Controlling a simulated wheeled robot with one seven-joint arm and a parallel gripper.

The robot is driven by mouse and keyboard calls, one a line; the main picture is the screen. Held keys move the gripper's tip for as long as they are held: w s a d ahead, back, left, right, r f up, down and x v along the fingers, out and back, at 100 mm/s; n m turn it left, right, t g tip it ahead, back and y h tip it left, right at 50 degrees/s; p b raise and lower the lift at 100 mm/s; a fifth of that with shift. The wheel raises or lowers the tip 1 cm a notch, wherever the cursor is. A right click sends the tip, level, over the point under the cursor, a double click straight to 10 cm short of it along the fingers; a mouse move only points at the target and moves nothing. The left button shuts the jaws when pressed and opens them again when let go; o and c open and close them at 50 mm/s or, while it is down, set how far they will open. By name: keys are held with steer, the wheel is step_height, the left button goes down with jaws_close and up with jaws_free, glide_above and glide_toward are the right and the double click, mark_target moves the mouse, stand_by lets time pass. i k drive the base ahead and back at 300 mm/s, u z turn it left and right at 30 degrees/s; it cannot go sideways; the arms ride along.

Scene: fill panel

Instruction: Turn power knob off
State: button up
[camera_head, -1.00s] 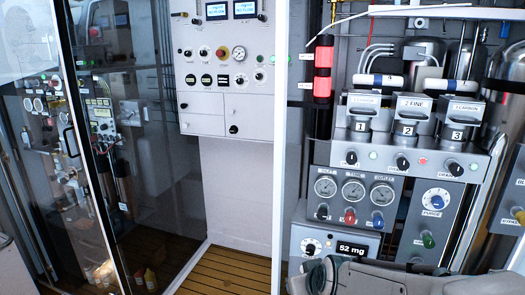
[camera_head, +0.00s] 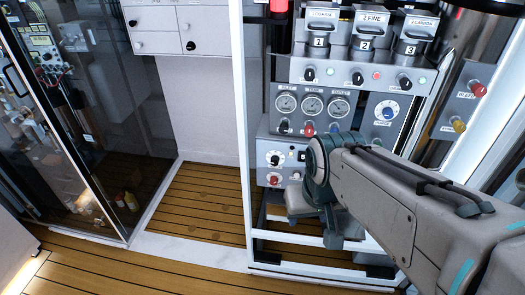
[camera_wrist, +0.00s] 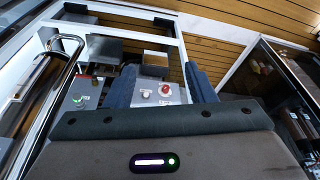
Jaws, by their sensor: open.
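The grey fill panel (camera_head: 262,128) stands in the middle of the head view. Its lower left box carries a dark knob on a white dial (camera_head: 275,158) and a red knob (camera_head: 275,180) below it. I cannot read which one is the power knob. My gripper (camera_wrist: 160,84) is open, with two blue fingers apart and nothing between them. In the wrist view, a grey panel face with a red-and-white control (camera_wrist: 165,90) shows beyond the gap. In the head view my arm hides the right part of the lower box, and the fingertips are not clear.
Three gauges (camera_head: 313,104), coloured knobs and a blue knob on a white dial (camera_head: 387,111) sit above. Several handled canisters (camera_head: 366,32) line the top. White frame posts (camera_head: 243,130) edge the panel. A glass cabinet (camera_head: 100,110) stands left; wooden floor (camera_head: 205,200) is clear.

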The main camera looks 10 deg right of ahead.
mark_target(273, 182)
steer(key=z, duration=1.85)
steer(key=i, duration=0.7)
steer(key=u, duration=1.4)
